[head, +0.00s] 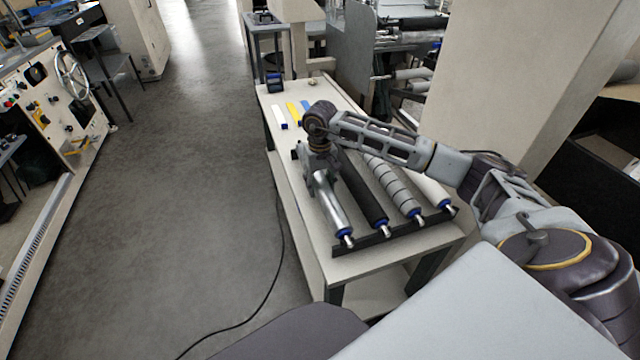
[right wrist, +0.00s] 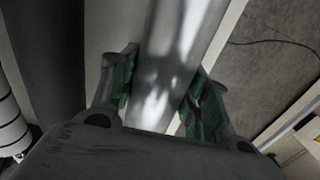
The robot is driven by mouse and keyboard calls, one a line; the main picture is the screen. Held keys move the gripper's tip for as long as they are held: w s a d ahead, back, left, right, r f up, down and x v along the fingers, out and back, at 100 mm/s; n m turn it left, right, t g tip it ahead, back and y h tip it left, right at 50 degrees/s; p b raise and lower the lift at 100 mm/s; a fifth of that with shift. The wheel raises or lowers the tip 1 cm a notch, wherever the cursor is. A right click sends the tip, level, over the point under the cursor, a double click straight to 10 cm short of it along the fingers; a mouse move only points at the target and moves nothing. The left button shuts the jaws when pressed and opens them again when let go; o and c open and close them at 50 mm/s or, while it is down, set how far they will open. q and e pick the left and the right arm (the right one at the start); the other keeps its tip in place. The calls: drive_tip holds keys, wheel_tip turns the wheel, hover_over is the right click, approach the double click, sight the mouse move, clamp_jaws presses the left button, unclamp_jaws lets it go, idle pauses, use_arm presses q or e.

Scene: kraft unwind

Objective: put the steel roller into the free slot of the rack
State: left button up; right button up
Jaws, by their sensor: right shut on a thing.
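The shiny steel roller (head: 331,208) lies lengthwise at the left end of the rack (head: 378,238), beside the black roller. Its near end with a blue collar is at the rack's front bar; I cannot tell whether it rests in the slot or hovers just above it. My right gripper (head: 319,168) is above the roller's middle part and shut on it. In the right wrist view the green-padded fingers (right wrist: 160,98) stand on both sides of the steel roller (right wrist: 178,55). The roller's far end is hidden by the gripper. My left gripper is not in view.
The black roller (head: 364,199), a grey banded roller (head: 393,185) and a white roller (head: 433,189) fill the rack to the right. Coloured strips (head: 293,112) lie farther back on the table (head: 276,100). A pillar (head: 520,90) stands to the right.

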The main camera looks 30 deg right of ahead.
drive_tip(key=shift+f+b, duration=0.15)
drive_tip(key=shift+b, duration=0.2)
idle(0.9)
drive_tip(key=o, duration=1.5)
drive_tip(key=shift+o, duration=0.2)
drive_tip(key=shift+f, duration=0.1)
drive_tip(key=shift+r, duration=6.05)
